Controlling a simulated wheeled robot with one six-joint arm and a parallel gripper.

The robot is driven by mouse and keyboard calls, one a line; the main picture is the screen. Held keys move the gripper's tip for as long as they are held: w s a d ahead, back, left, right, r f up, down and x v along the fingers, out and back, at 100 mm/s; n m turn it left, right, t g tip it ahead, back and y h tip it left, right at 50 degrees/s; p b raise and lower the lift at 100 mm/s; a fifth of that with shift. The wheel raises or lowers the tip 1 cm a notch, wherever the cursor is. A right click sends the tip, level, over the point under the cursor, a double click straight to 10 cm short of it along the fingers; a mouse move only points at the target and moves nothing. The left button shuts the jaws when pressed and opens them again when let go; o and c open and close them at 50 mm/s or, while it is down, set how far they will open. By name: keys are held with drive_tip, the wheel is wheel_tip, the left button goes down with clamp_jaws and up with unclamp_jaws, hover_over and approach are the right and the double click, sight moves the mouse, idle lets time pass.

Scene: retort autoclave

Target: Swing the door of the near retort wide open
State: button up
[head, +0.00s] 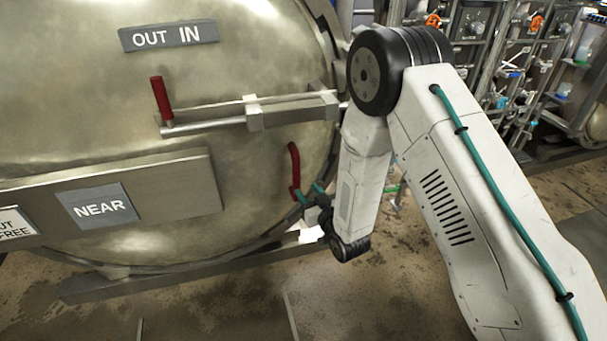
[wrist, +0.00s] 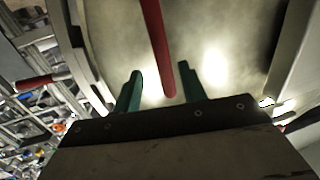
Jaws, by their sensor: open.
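The near retort's round metal door (head: 90,90) fills the left of the head view, with a "NEAR" plate (head: 97,205) on its crossbar. A red curved pull handle (head: 294,170) stands at the door's lower right. My gripper (head: 309,194) is at the lower end of this handle. In the wrist view my gripper's green fingers (wrist: 158,90) are apart, with the red handle (wrist: 155,45) reaching down between them. Whether either finger touches it cannot be told.
An "OUT IN" plate (head: 168,36) is on the upper door. Pipe racks with valves (head: 500,60) stand at the right behind my arm. The stained floor (head: 340,300) is open in front of the retort. A low rail (head: 170,281) runs below the door.

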sight(298, 178)
drive_tip(key=shift+w+a+r+y, duration=0.3)
drive_tip(key=shift+a+r, duration=0.05)
drive_tip(key=shift+r, duration=0.25)
drive_tip(key=shift+x, duration=3.55)
